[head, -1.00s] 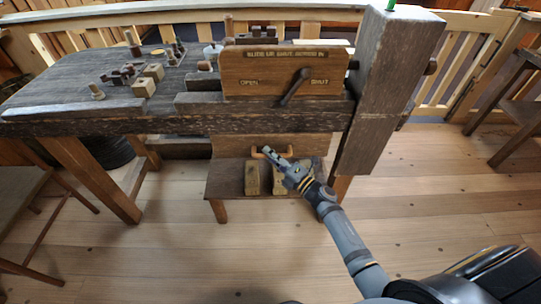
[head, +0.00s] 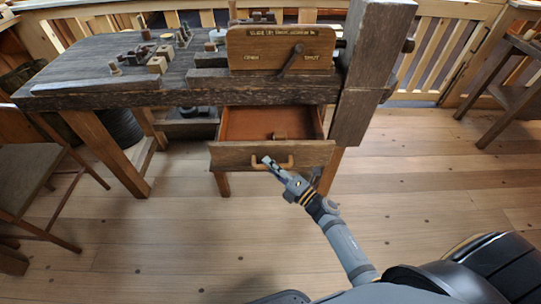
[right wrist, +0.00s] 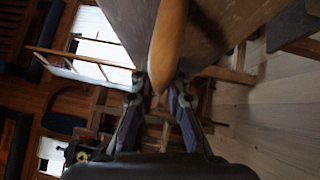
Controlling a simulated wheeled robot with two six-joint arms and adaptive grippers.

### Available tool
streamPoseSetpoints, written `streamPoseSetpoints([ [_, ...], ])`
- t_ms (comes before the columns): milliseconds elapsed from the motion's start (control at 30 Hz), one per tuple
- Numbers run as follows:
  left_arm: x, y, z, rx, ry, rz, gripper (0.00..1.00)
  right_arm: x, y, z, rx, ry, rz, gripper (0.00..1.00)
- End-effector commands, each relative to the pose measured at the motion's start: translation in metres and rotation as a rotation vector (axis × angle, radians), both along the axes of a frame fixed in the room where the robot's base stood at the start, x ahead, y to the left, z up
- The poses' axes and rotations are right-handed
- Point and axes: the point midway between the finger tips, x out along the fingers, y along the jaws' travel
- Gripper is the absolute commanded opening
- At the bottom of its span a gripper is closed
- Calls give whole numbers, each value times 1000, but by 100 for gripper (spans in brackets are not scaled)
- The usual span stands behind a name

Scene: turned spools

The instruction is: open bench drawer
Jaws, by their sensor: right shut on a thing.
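The bench drawer (head: 235,158) hangs below the worktop and stands pulled out, with its reddish-brown inside showing. In the right wrist view the handle (right wrist: 168,45) runs between the two fingers (right wrist: 160,100), with the drawer front (right wrist: 222,30) close by. My left gripper is not in view.
The dark workbench (head: 120,75) carries small wooden blocks (head: 160,62) and an upright board (head: 280,45) with a lever. A thick post (head: 365,80) stands right of the drawer. A stool (head: 35,170) is at left. The plank floor (head: 430,180) is clear at right.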

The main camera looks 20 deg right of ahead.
Motion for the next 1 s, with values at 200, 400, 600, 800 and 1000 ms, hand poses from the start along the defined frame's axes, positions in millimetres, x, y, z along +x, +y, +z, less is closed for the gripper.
streamPoseSetpoints([
  [200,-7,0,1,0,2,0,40,-17,5,0,0,1,0,0],
  [400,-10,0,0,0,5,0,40,-21,6,0,0,1,0,0],
  [600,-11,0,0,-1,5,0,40,-20,6,0,0,1,0,0],
  [800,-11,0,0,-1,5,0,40,-20,6,0,0,0,0,31],
  [1000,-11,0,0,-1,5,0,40,-20,6,0,0,0,0,37],
])
